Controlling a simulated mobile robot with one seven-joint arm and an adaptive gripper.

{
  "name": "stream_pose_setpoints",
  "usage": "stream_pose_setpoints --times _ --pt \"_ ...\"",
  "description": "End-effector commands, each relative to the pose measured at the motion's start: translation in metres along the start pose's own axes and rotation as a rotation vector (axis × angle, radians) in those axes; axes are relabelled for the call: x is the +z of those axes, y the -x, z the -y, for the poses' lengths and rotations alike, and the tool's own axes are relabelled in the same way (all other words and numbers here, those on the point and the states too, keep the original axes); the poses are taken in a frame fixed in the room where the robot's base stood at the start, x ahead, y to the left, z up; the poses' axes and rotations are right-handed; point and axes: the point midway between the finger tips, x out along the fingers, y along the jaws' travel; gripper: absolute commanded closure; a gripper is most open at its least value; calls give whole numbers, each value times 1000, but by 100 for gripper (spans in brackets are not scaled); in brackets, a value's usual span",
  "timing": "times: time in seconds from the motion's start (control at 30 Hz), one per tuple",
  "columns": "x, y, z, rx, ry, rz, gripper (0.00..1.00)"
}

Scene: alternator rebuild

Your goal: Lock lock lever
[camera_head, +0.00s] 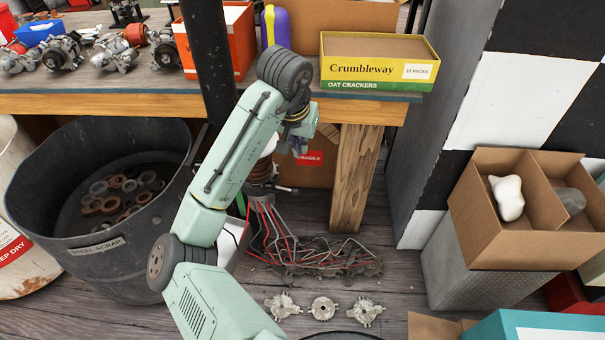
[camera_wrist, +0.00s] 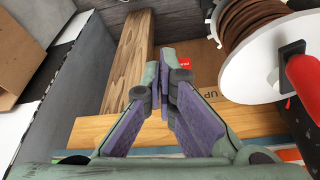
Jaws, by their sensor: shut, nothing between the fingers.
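A red lever-like part (camera_wrist: 304,78) with a black piece at its upper end shows at the right edge of the wrist view. It lies against the white flange (camera_wrist: 237,78) of a spool wound with brown wire (camera_wrist: 252,28). My gripper (camera_wrist: 165,84) is shut and empty, left of the spool and apart from the red part. In the head view, my gripper (camera_head: 302,148) is below the bench edge, beside the spool's brown winding (camera_head: 262,172). My arm hides much of the spool there, and I cannot make out the red part.
A wooden bench leg (camera_head: 356,180) stands right of my gripper, with a cardboard box (camera_wrist: 200,66) behind. Tangled wires (camera_head: 315,258) lie below on the floor. A steel scrap bin (camera_head: 95,250) stands left. A cracker box (camera_head: 378,62) sits on the bench above.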

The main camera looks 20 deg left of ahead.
Motion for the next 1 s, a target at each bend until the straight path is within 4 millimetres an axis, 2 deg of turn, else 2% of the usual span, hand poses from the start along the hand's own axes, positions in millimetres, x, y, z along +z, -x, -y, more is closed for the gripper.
stream_pose_setpoints --times 0.17,0.27,0.37,0.7,0.83,1.0 --pt "0 -3 0 0 0 -1 100" --pt "0 -13 0 1 0 0 100" --pt "0 -29 0 1 0 0 100" --pt "-1 -101 0 0 0 -1 100" --pt "20 -94 1 -1 1 -4 100" --pt "34 -92 0 0 -1 -5 100"
